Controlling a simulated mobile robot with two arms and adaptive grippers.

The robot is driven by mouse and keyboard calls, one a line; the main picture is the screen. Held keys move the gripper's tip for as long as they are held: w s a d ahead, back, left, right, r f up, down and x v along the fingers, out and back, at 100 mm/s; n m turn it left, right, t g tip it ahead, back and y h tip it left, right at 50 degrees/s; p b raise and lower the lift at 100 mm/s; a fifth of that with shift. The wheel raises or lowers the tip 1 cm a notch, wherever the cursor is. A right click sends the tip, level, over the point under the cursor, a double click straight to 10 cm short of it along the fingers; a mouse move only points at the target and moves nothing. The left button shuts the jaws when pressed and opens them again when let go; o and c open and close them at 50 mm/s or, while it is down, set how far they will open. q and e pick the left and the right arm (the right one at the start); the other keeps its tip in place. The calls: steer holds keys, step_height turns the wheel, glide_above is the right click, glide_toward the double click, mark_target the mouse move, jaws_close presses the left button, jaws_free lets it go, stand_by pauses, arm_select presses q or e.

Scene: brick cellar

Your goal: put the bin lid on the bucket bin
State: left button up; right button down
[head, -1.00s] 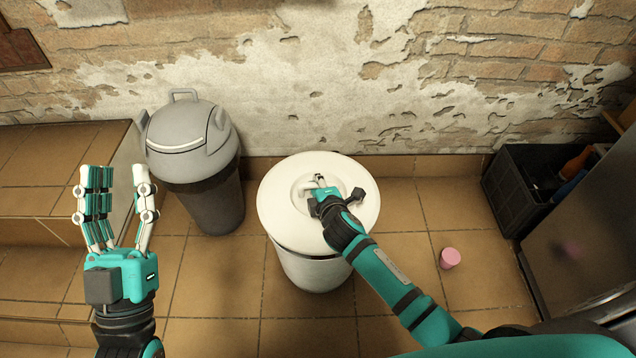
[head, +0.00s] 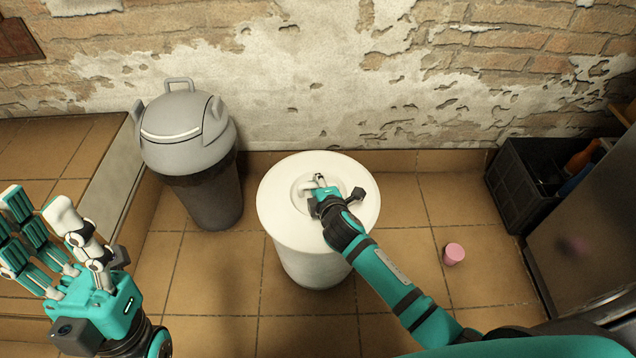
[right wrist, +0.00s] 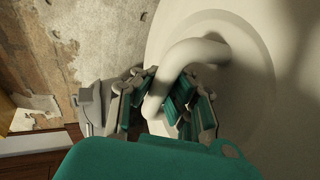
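The white round bin lid (head: 285,215) covers the top of the white bucket bin (head: 312,268) in the head view. No gap shows between them from above, but I cannot tell whether the rim sits fully down. My right gripper (head: 320,183) is over the lid's middle. In the right wrist view its fingers (right wrist: 165,100) are closed around the curved white handle of the lid (right wrist: 200,50). My left gripper (head: 40,208) is open and empty at the left, away from the bin.
A grey bin with a domed lid (head: 190,135) stands left of the bucket bin. A tiled ledge (head: 60,150) is at the left. A pink cup (head: 454,254) lies on the floor at the right, near a dark crate (head: 515,190). The brick wall is behind.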

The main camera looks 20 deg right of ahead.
steer(key=shift+f, duration=0.1)
steer(key=c, duration=2)
jaws_free()
steer(key=shift+f+b, duration=0.3)
steer(key=shift+c, duration=0.2)
steer(key=o, duration=0.6)
steer(key=shift+o, duration=0.2)
steer(key=s, duration=1.3)
steer(key=shift+a+r, duration=0.25)
steer(key=shift+a, duration=0.05)
